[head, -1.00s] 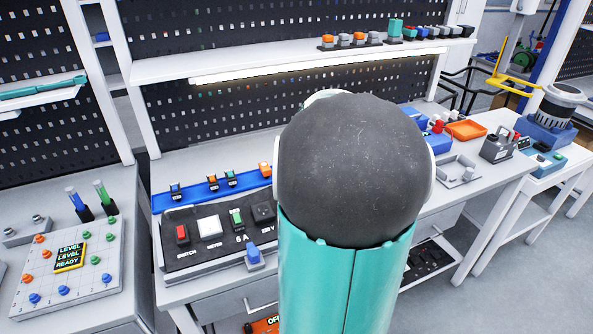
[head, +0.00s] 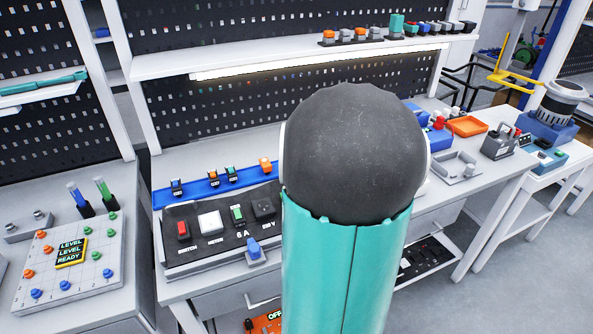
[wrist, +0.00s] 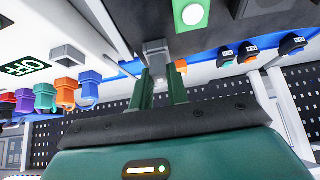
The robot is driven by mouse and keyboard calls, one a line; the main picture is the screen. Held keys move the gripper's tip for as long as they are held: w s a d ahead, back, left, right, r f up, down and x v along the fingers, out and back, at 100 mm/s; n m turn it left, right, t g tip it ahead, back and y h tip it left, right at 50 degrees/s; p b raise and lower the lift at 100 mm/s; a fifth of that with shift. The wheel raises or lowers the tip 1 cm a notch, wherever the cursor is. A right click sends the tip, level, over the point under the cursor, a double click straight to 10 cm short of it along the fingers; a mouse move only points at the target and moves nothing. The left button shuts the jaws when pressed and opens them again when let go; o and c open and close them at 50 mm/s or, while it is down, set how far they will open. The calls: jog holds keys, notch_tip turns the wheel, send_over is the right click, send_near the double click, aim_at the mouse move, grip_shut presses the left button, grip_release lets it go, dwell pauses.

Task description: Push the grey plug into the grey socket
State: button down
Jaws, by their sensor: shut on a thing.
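My gripper (wrist: 160,74) shows in the wrist view with its two green fingers shut on a grey plug (wrist: 155,50). The plug sticks out past the fingertips, near the edge of a dark panel. A grey square block (wrist: 68,55), possibly the grey socket, sits apart to the left on a white surface; I cannot tell for sure. Whether the plug touches anything is unclear. In the head view my gripper and the plug are hidden behind my own arm.
The dark control panel (head: 222,247) carries a lit white button (head: 210,223) and a red switch (head: 183,230). A blue rail (head: 205,190) with small connectors lies behind it. A shelf (head: 280,63) runs above the bench. Coloured plugs (wrist: 65,92) stand left in the wrist view.

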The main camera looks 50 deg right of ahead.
jog(key=c, duration=1.3)
grip_release()
jog(key=v, duration=1.3)
jog(key=shift+s+a+r, duration=0.15)
jog(key=shift+r, duration=0.2)
jog(key=w+a+n+y, duration=0.1)
jog(key=w+a+n, duration=0.15)
jog(key=a, duration=0.65)
jog(key=w+a+n+y, duration=0.1)
jog(key=w+a, duration=0.3)
jog(key=a, duration=0.5)
jog(key=s+a+n, duration=0.1)
jog(key=s+a, duration=0.1)
jog(key=a, duration=0.4)
jog(key=s+a+f+y, duration=0.1)
jog(key=s+a, duration=0.1)
jog(key=a, duration=0.4)
jog(key=s+a+n, duration=0.1)
jog(key=s+a, duration=0.2)
jog(key=a, duration=0.4)
jog(key=shift+a+f+n+g+y, duration=0.1)
jog(key=shift+f+n+g+y, duration=0.05)
jog(key=shift+n+g+y, duration=0.2)
